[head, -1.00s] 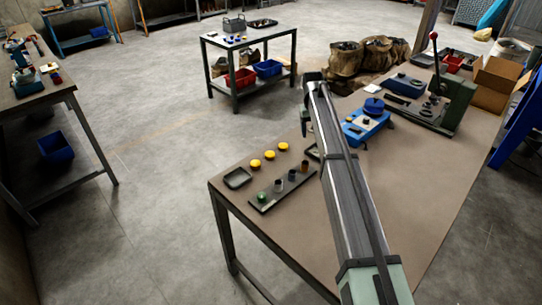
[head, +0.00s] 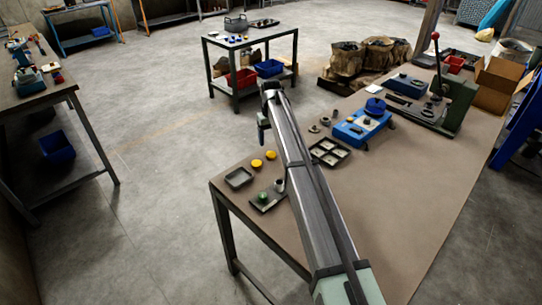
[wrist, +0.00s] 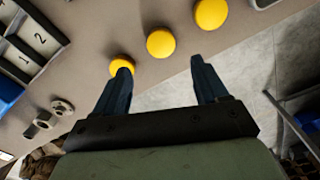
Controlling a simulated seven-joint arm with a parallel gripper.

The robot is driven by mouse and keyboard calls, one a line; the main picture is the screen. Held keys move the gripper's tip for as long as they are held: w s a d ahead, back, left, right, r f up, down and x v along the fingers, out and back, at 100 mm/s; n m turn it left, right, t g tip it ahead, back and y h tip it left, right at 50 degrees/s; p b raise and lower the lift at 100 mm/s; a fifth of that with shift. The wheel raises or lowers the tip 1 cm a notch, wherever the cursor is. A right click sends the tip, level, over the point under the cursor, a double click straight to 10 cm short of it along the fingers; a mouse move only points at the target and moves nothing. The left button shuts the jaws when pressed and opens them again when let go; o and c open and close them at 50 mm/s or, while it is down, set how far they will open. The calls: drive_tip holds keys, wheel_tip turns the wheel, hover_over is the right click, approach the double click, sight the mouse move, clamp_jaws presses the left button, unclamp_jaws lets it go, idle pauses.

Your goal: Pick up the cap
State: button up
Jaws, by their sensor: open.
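Yellow round caps lie in a row on the brown workbench (head: 400,190). In the head view I see two, a left cap (head: 256,163) and a middle cap (head: 271,155). In the wrist view there are three: a right cap (wrist: 210,14), a middle cap (wrist: 160,43) and a left cap (wrist: 121,64). The left finger overlaps the left cap in that view; contact cannot be told. My gripper (wrist: 160,68) is open with nothing between its fingers. In the head view my gripper (head: 262,132) hangs near the bench's far edge, and my arm crosses the bench.
An empty dark tray (head: 239,178) is left of the caps. A dark rack (head: 262,206) holds a green piece and a cylinder, partly behind my arm. A compartment tray (head: 330,152), a blue device (head: 361,128) and a green press (head: 458,100) stand farther right.

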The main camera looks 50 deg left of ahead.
sight(271, 153)
drive_tip(key=shift+s+d+f, duration=0.1)
drive_tip(key=shift+f, duration=1.6)
drive_tip(key=shift+s+d+f, duration=0.1)
drive_tip(key=shift+f, duration=1.6)
drive_tip(key=c, duration=1.1)
wheel_tip(271, 153, up, 10)
drive_tip(key=f, duration=0.1)
drive_tip(key=w+d+r+m, duration=0.1)
drive_tip(key=w+d+m, duration=0.1)
drive_tip(key=d+m, duration=0.4)
drive_tip(key=w+d+r+m, duration=0.1)
drive_tip(key=w+d+m, duration=0.1)
drive_tip(key=d+m, duration=0.5)
drive_tip(key=shift+d+m, duration=0.3)
drive_tip(key=shift+d, duration=0.95)
